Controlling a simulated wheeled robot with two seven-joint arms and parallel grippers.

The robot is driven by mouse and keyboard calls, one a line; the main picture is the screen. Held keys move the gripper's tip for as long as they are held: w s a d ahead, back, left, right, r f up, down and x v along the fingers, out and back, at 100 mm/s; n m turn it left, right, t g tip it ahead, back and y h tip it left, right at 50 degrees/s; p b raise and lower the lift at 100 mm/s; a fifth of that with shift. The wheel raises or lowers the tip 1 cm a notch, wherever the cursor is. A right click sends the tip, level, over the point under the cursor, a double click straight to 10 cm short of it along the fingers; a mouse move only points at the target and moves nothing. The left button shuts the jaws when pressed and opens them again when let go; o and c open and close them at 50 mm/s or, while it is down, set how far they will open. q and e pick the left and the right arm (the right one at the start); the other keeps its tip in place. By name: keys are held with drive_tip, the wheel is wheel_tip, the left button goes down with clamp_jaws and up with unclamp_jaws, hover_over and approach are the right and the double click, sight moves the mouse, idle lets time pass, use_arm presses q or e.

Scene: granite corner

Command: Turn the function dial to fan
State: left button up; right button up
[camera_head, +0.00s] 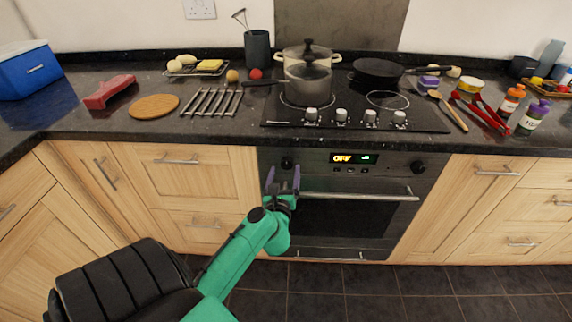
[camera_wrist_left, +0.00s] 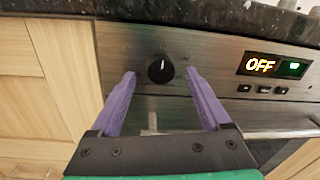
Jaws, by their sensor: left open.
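The oven (camera_head: 345,205) is built in under the counter, with two black dials on its panel. The left dial (camera_head: 287,163) is the one my left gripper (camera_head: 283,177) faces. In the left wrist view this dial (camera_wrist_left: 160,69) is round and black with a white pointer line standing about upright. My left gripper's purple fingers (camera_wrist_left: 160,95) are open, one on each side and a little below the dial, apart from it. The display (camera_wrist_left: 273,66) reads OFF in orange beside a green symbol. The right dial (camera_head: 417,167) is at the panel's other end. My right gripper is not in view.
The oven handle (camera_head: 360,197) sticks out below the panel, close to my left gripper. The dark counter edge (camera_wrist_left: 240,15) overhangs above the dials. A hob with a pot (camera_head: 307,75) and a pan (camera_head: 378,72) is above. The floor in front is clear.

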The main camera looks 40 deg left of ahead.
sight(287, 163)
use_arm(q)
drive_tip(key=x, duration=0.2)
drive_tip(key=shift+w+a, duration=0.15)
drive_tip(key=shift+w, duration=0.05)
